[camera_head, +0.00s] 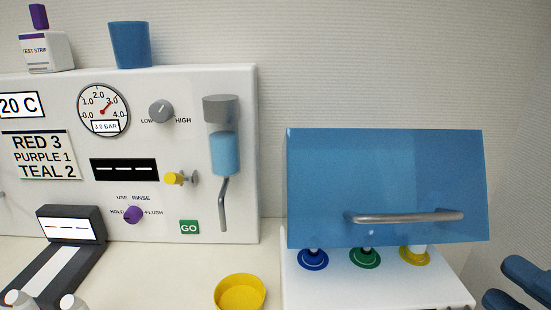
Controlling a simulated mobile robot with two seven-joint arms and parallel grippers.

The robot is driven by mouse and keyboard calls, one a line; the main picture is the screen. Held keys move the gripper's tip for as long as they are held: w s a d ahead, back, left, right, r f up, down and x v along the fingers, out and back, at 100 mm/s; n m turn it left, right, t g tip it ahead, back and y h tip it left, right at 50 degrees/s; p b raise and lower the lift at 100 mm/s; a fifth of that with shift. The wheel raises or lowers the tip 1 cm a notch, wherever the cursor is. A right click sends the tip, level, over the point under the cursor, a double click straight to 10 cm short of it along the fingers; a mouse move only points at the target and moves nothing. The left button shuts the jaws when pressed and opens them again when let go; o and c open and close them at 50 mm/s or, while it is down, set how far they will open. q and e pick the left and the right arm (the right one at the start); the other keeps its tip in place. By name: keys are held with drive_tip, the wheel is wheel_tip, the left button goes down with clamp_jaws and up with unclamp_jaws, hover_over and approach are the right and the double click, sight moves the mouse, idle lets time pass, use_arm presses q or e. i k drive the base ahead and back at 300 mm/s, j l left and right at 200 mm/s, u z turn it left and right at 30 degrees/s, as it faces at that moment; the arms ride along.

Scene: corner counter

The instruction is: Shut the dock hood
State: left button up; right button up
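The dock hood (350,170) is a blue, slightly see-through panel with a grey bar handle (410,216) near its lower edge. It stands raised over the white dock (380,290), with its lower edge above the dock's top. Below that edge, a blue port (313,259), a green port (365,258) and a yellow port (415,256) show. My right gripper (499,282) is at the lower right edge, with two blue fingers apart and nothing visible between them. It is right of the dock and apart from the handle. My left gripper is not in view.
A white panel (150,85) with a gauge, knobs and a lever (223,205) stands left of the hood. A yellow bowl (240,292) sits on the counter left of the dock. A blue cup (130,45) and a white box (47,52) are on the panel's top.

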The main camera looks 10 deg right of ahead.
sight(343, 188)
drive_tip(key=k+l, duration=0.1)
drive_tip(key=k, duration=0.4)
drive_tip(key=k+l, duration=0.15)
drive_tip(key=k, duration=0.35)
